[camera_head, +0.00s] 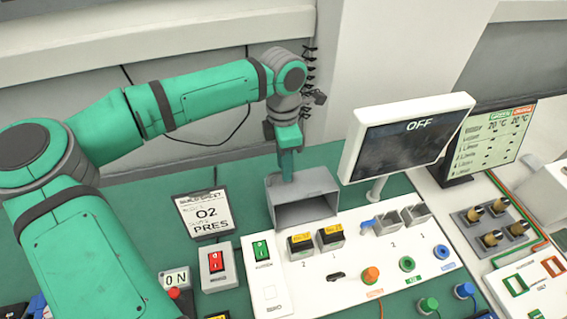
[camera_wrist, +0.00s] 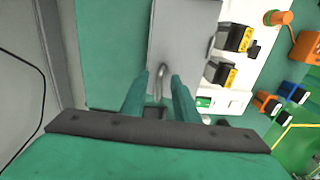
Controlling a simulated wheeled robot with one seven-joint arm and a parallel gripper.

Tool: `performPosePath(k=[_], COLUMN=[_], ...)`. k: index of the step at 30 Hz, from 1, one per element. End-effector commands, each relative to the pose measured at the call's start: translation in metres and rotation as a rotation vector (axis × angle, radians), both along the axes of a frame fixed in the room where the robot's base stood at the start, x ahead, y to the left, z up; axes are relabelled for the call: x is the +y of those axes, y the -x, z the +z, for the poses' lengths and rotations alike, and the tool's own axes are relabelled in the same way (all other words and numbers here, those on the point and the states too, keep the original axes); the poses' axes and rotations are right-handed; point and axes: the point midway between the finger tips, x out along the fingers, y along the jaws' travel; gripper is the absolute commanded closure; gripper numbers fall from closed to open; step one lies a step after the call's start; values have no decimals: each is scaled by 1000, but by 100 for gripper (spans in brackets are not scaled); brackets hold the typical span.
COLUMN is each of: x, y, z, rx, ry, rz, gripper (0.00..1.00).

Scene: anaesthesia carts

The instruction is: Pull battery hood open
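The grey battery hood (camera_head: 318,184) is a box-like cover at the back left of the white panel. Its front shows a dark hollow. In the wrist view the hood's grey top (camera_wrist: 183,35) lies ahead of my gripper, with a thin curved metal handle (camera_wrist: 163,72) on it. My gripper (camera_head: 287,172) points down at the hood's back top. In the wrist view, the two green fingers of my gripper (camera_wrist: 160,80) stand apart on either side of the handle, with a gap showing. The handle's lower end and any finger contact are unclear.
An "OFF" monitor (camera_head: 408,137) stands right of the hood. Black-and-yellow blocks (camera_head: 330,237) sit in front. A wall is close behind my arm.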

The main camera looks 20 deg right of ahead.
Motion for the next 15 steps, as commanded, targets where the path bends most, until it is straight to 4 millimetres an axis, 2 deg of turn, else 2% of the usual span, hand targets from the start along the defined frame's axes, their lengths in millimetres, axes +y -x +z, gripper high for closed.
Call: performPosePath(k=[7,8,11,15], x=[2,2,2,2], y=[0,0,0,0], z=[-1,-1,-1,-1], rx=[0,0,0,0], ry=[1,1,1,0], rz=[4,4,5,5], gripper=[72,75,98,100])
